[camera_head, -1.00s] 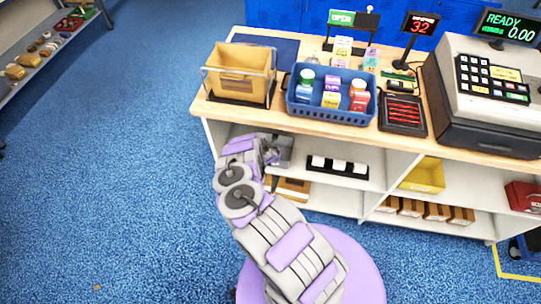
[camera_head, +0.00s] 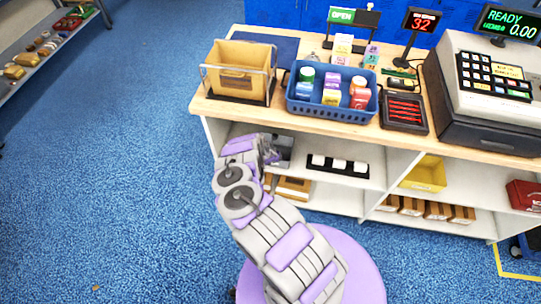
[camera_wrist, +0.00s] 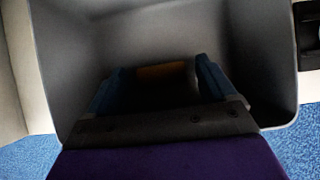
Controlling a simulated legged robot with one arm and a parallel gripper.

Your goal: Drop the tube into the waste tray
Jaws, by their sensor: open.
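The waste tray appears to be the grey, open-topped bin on the upper shelf (camera_head: 285,148); its walls fill most of the wrist view (camera_wrist: 75,55). My gripper (camera_wrist: 158,80) is open, its blue fingers spread inside the grey walls. A dim orange-brown thing (camera_wrist: 163,70), possibly the tube, shows between the fingertips. The shadow hides its shape and whether it touches the tray floor. In the head view my gripper (camera_head: 268,152) is at the left part of the upper shelf, largely hidden by my arm.
A black holder with white rolls (camera_head: 339,165) stands right of the tray. A wooden box (camera_head: 293,188) is on the lower shelf. The counter above holds a tan bin (camera_head: 240,68), a blue basket (camera_head: 332,114) and a cash register (camera_head: 490,95).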

